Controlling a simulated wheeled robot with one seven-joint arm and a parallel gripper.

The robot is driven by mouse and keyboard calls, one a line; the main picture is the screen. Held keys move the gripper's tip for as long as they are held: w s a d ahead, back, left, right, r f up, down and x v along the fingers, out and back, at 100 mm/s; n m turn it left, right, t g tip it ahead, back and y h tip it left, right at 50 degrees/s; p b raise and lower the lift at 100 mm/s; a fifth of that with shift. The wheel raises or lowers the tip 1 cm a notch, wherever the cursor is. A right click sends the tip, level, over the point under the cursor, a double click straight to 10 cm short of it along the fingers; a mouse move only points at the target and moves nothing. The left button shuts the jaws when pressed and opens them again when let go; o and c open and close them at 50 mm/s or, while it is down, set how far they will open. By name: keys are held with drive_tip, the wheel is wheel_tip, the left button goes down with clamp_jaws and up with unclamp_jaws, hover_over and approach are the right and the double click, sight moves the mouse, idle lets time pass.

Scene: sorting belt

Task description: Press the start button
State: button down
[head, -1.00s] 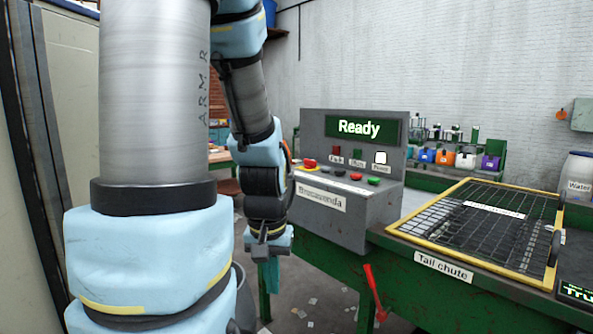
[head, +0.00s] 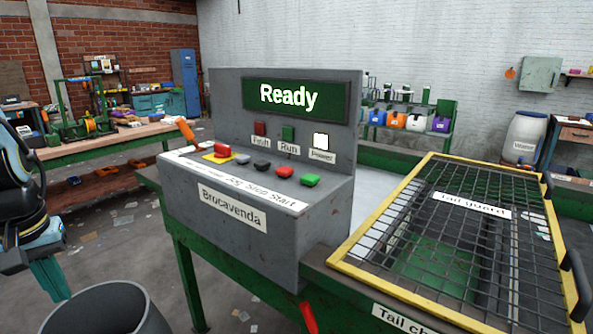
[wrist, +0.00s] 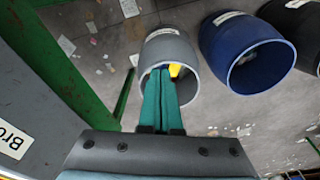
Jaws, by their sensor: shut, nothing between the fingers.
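The grey control console (head: 185,215) labelled Brocavenda stands in the middle of the head view, with a row of buttons on its top. The green start button (head: 310,180) is at the right end of the row, above the word Start. A red button (head: 282,172) sits just left of it. My gripper (head: 50,283) is at the left edge of the head view, pointing down, left of the console and apart from it. In the wrist view its teal fingers (wrist: 160,80) are together and empty. The start button does not show in the wrist view.
The screen (head: 290,97) reads Ready and the white Power lamp (head: 321,141) is lit. A red mushroom button (head: 222,151) sits on yellow. A grey bin (head: 110,310) stands below my gripper; a blue bin (wrist: 245,50) is nearby. A yellow-framed mesh guard (head: 385,217) lies at right.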

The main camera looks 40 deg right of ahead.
drive_tip(key=w+d+r+m+t+h, duration=0.2)
drive_tip(key=w+d+r+m+t, duration=0.45)
drive_tip(key=w+d+m, duration=0.65)
drive_tip(key=w+d+r+m+h, duration=0.1)
drive_tip(key=d+r+m+h, duration=0.1)
drive_tip(key=d+r+m, duration=0.35)
drive_tip(key=w+d+r+m+h, duration=0.2)
drive_tip(key=d+r+m, duration=0.1)
drive_tip(key=d, duration=0.5)
drive_tip(key=s+d+r+m+g+h+p, duration=0.1)
drive_tip(key=s+d+r+m+g+h, duration=0.25)
drive_tip(key=d+m, duration=0.55)
drive_tip(key=s+d+r+m+g, duration=0.1)
drive_tip(key=s+d+m+g, duration=0.1)
drive_tip(key=s+d+m, duration=0.4)
drive_tip(key=s+d+r+m+g, duration=0.1)
drive_tip(key=s+d+m+g, duration=0.2)
drive_tip(key=s+d+m, duration=0.3)
drive_tip(key=s+m, duration=0.2)
drive_tip(key=s, duration=0.3)
drive_tip(key=shift+d, duration=0.15)
drive_tip(key=shift+y, duration=0.25)
